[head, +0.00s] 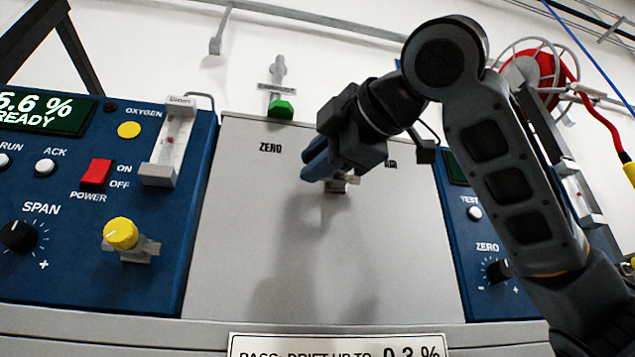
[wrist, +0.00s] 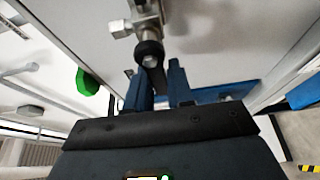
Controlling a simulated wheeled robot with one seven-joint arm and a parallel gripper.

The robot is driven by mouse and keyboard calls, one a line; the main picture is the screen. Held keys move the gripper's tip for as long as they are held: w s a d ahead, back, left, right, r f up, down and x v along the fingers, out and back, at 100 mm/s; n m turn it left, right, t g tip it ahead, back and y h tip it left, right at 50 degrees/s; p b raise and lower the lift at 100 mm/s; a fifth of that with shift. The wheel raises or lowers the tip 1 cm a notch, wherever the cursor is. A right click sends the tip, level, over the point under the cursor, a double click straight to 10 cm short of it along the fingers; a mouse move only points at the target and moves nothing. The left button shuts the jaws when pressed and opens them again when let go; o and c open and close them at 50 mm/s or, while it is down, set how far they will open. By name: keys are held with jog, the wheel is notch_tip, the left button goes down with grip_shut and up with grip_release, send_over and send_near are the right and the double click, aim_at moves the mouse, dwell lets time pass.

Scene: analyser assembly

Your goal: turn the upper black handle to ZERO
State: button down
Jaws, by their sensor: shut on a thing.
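My gripper (head: 318,168) is at the upper middle of the grey panel (head: 240,230), and its two blue fingers reach in toward a metal valve. In the wrist view the fingers (wrist: 160,88) stand on either side of the black handle (wrist: 156,74), and they are shut on it. The handle joins a dark round hub in front of the metal valve body (wrist: 148,18). In the head view the valve body (head: 338,185) shows just under the fingers, and the gripper hides the handle. The printed ZERO label (head: 270,147) is up and left of the gripper.
Another label (head: 391,163) right of the gripper is partly hidden. A green knob (head: 281,109) sits above the panel. A blue console with a yellow knob (head: 121,233) and red power switch (head: 96,173) is left. Another ZERO dial (head: 498,270) is right, near my arm.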

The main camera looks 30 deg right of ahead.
jog(key=c, duration=1.1)
grip_release()
jog(key=shift+s+d+b, duration=0.2)
jog(key=shift+s+b, duration=0.25)
jog(key=shift+s, duration=1.5)
jog(key=shift+s+d+b, duration=0.15)
jog(key=shift+s+b, duration=0.25)
jog(key=shift+s, duration=1.55)
